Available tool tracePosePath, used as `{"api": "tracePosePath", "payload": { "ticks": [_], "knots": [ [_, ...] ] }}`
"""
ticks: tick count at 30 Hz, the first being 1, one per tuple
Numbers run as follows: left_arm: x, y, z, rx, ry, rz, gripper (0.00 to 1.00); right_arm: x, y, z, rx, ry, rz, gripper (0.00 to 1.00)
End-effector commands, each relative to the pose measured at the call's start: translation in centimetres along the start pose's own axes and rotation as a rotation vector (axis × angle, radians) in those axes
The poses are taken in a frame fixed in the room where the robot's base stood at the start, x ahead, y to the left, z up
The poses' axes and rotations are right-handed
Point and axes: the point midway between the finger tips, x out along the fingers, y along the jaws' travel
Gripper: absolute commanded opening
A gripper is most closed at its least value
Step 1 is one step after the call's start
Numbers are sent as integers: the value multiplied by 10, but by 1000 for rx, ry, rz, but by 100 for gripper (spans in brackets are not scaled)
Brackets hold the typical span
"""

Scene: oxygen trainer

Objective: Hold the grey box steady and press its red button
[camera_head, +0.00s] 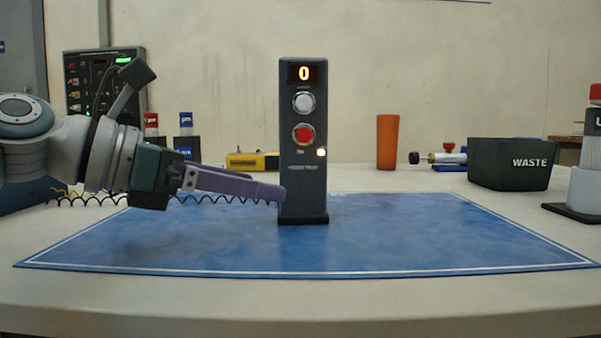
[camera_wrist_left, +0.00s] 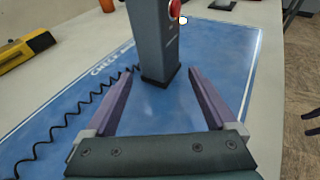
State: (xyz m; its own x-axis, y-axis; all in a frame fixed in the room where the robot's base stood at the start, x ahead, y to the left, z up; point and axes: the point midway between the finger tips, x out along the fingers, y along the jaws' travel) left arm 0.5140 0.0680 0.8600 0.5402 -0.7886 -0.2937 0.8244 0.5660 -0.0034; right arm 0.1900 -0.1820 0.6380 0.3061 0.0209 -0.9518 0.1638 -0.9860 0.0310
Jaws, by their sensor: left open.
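The grey box (camera_head: 303,190) stands upright on a blue mat (camera_head: 420,240) in the middle of the head view. Its front has a lit display reading 0, a white button and, below it, the red button (camera_head: 304,133). My left gripper (camera_head: 283,194) reaches in from the left with its fingertips at the box's lower left side. In the left wrist view my left gripper (camera_wrist_left: 160,80) is open, its two fingers spread towards the lower part of the grey box (camera_wrist_left: 153,45). The red button (camera_wrist_left: 174,9) is partly cut off there. I cannot tell whether the fingers touch the box.
A coiled black cord (camera_head: 232,199) runs left of the box. A yellow tool (camera_head: 252,161), an orange cup (camera_head: 387,141) and a black WASTE bin (camera_head: 510,165) stand behind the mat. The mat's right half is clear.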

Motion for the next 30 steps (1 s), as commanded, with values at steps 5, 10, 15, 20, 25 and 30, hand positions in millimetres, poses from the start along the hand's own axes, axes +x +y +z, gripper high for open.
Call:
{"api": "tracePosePath", "payload": {
  "ticks": [5, 10, 15, 20, 25, 30],
  "knots": [
    [31, -1, -8, 4, -1, -3, 90, 38, -1, 12, 0, 0, 0, 50],
    [52, -1, 1, -2, 2, -3, 90, 30, -1, 10, 0, -3, 0, 50],
    [68, -1, -1, 2, 1, -1, 90, 32, -1, 10, -1, 1, 1, 50],
    [74, -1, -1, 4, 2, 0, 90, 32, 0, 10, -3, 0, 2, 50],
    [74, -1, -1, 4, 2, 0, 90, 32, 0, 10, -4, 0, 4, 50],
    [74, -1, -1, 4, 2, 0, 80, 32, 0, 11, -5, -1, 4, 50]
  ]
}}
